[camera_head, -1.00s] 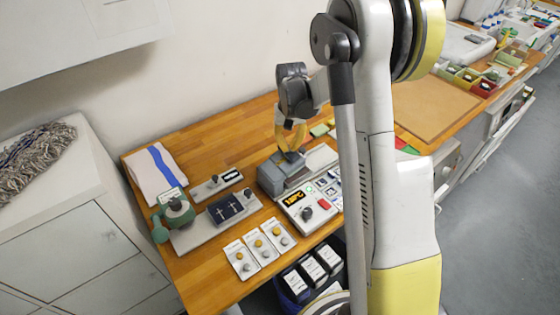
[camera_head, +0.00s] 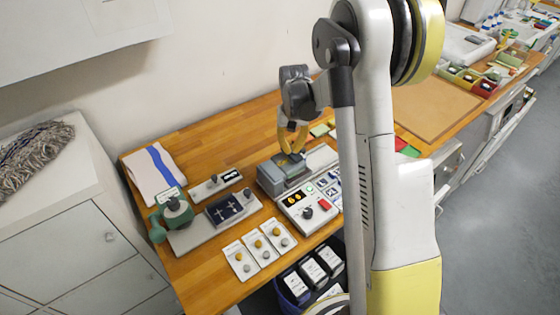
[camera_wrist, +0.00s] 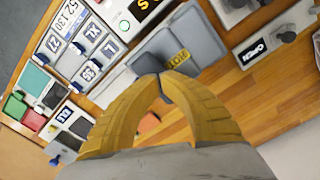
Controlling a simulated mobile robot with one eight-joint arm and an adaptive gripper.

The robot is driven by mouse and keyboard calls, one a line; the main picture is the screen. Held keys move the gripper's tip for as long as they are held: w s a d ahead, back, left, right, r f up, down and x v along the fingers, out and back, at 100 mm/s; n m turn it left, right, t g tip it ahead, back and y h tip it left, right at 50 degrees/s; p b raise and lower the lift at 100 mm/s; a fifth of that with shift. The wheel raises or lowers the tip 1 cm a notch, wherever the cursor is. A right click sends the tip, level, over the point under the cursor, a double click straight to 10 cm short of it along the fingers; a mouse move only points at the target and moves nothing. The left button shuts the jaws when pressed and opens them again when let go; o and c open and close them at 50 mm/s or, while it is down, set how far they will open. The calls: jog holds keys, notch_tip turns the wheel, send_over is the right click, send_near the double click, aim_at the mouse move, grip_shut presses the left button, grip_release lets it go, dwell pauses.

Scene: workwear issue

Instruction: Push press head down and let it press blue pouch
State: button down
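The grey heat press (camera_head: 270,182) stands on the wooden bench. Its head (camera_wrist: 195,38), a grey plate with a yellow HOT label, lies low and looks about level in the wrist view. My gripper (camera_head: 293,153) is directly over the head, pointing down. In the wrist view my gripper (camera_wrist: 158,78) has its yellow fingers closed together at the tips, at the edge of the head by the label; nothing shows between them. I cannot tell how hard they touch. A dark blue pouch-like piece with white cross marks (camera_head: 224,208) lies on a grey board to the left. Anything under the head is hidden.
A green device (camera_head: 176,212), white cards with knobs (camera_head: 262,249) and a striped towel (camera_head: 156,172) are left. Labelled tiles (camera_wrist: 88,70) sit beside the box. Bare wood lies behind the press.

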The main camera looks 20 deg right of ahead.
jog(key=shift+r, duration=0.1)
dwell(0.3)
notch_tip(320, 180, up, 13)
jog(key=p, duration=0.7)
dwell(0.6)
dwell(0.4)
jog(key=s+a+r+n+t+b, duration=0.1)
jog(key=s+a+r+t+b, duration=0.1)
jog(key=s+a+b, duration=0.35)
jog(key=s+a+f+n+t+b, duration=0.1)
jog(key=s+a+f+t+b, duration=0.1)
jog(key=s+a+f+b, duration=0.2)
jog(key=s+a+f+n+t+b, duration=0.1)
jog(key=s+a+f+t+b, duration=0.2)
jog(key=s+f+b, duration=0.3)
jog(key=s+a+b, duration=0.1)
jog(key=s+b, duration=0.3)
jog(key=s, duration=0.3)
jog(key=shift+s+a+n+b, duration=0.35)
jog(key=shift+n, duration=0.05)
